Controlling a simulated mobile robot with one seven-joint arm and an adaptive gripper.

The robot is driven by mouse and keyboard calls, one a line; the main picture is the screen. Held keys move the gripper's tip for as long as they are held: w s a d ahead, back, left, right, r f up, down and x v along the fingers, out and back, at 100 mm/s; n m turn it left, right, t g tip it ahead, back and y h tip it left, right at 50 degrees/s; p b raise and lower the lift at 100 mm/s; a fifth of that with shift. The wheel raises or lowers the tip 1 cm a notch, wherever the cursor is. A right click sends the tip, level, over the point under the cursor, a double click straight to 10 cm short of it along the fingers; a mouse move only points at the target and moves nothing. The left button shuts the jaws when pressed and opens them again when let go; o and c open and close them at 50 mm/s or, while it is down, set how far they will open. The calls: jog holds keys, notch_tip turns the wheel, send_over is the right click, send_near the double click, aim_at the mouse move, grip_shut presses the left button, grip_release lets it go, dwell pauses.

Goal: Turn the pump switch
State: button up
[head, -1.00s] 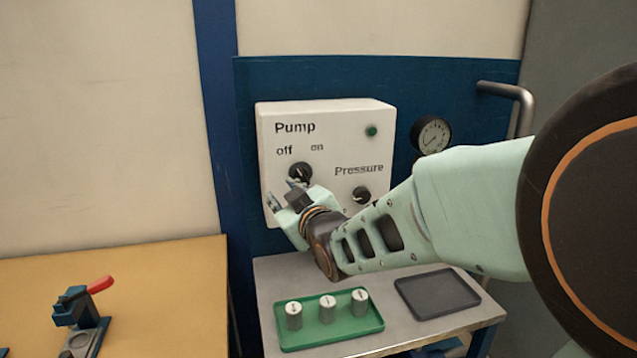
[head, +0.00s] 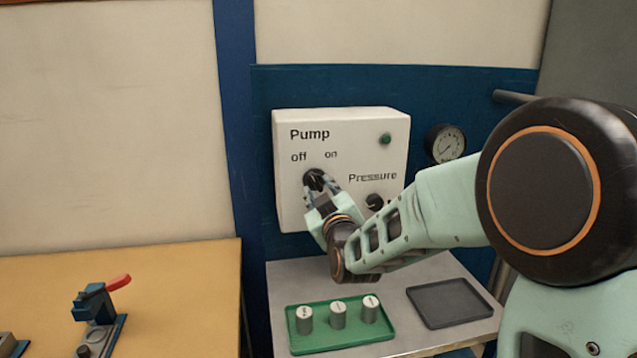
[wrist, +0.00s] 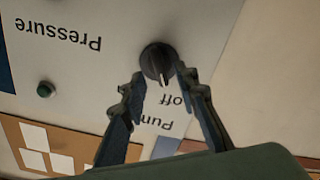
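The pump switch (head: 315,179) is a round black knob on a white control box (head: 398,155), below the labels "off" and "on". In the wrist view the knob (wrist: 157,62) sits just beyond and between my two fingertips, its light pointer line toward the "off" label. My gripper (head: 322,190) is at the knob in the head view, its fingers spread to either side. Whether a fingertip touches the knob cannot be told.
The pressure knob (head: 375,201) is right of my gripper, with a green light (head: 385,139) above it and a gauge (head: 446,144) beside the box. Below are a green tray (head: 350,338) with white cylinders and an empty dark tray (head: 450,303).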

aim_at(316, 183)
jog(key=shift+x, duration=1.8)
grip_shut()
